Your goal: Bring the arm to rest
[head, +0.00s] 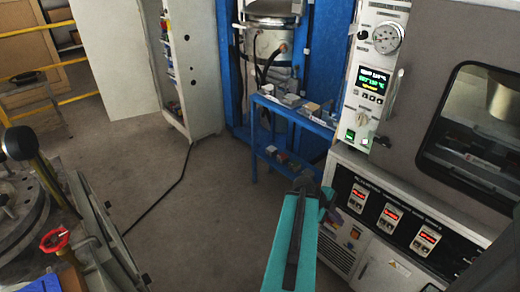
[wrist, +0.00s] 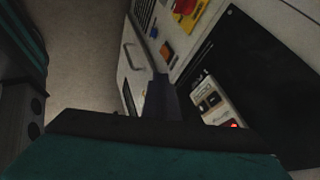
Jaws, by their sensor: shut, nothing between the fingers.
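My gripper (wrist: 160,84) shows in the wrist view as a dark shape at the middle, shut with nothing held. It points toward the lower front of the oven cabinet, whose black control panel (wrist: 262,75) lies just beyond and to the right. I cannot tell the exact gap. In the head view my teal arm rises from the bottom centre, and its dark wrist end stands before the panel with red displays (head: 392,215). The fingers are too small and dark to make out there.
The oven cabinet (head: 425,155) fills the right side. A blue shelf (head: 290,108) with small blocks (head: 292,99) stands behind the arm. A machine with a red handwheel (head: 55,240) is at lower left. A black cable (head: 160,197) crosses the floor. The middle floor (head: 205,225) is otherwise clear.

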